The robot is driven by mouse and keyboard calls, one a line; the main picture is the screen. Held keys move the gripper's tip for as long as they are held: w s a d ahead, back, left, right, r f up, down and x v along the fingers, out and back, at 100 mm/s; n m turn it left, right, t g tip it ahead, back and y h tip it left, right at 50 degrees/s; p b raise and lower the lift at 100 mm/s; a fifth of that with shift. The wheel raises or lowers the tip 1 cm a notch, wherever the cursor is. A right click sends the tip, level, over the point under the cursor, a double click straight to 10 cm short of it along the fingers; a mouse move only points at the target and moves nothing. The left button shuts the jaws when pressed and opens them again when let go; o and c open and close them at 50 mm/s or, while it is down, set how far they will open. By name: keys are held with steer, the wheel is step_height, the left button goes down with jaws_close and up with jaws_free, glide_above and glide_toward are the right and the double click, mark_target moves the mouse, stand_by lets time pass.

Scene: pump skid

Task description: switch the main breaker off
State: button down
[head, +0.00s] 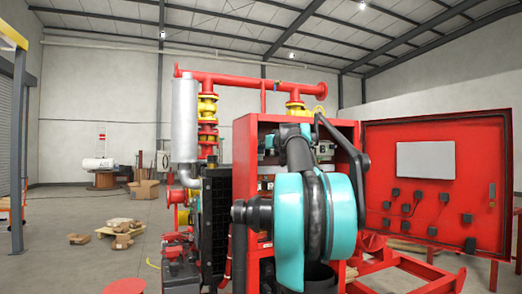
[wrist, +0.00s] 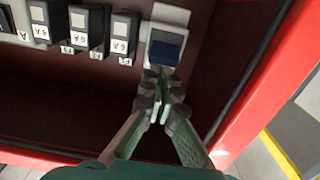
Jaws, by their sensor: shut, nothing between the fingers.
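In the wrist view, a pale housing with a dark blue front part (wrist: 166,48) sits at the right end of a row of devices. I cannot tell for sure whether it is the main breaker, or its switch position. My gripper (wrist: 161,78) is shut and empty, its fingertips just below the blue part in the picture; I cannot tell whether they touch it. To the left are several black breakers (wrist: 90,28) with white labels. In the head view my arm hides my gripper and much of the red cabinet (head: 243,150).
The red cabinet door (head: 438,180) stands open at the right in the head view. The red cabinet side wall (wrist: 262,60) is close right of my gripper. Red piping (head: 250,82) and a grey cylinder (head: 185,115) stand left. Boxes lie on the floor farther left.

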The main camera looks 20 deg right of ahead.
steer(key=shift+s+f, duration=0.1)
steer(key=shift+f, duration=0.75)
steer(key=s, duration=0.7)
steer(key=shift+d+r, duration=0.15)
steer(key=shift+r, duration=0.2)
stand_by(0.4)
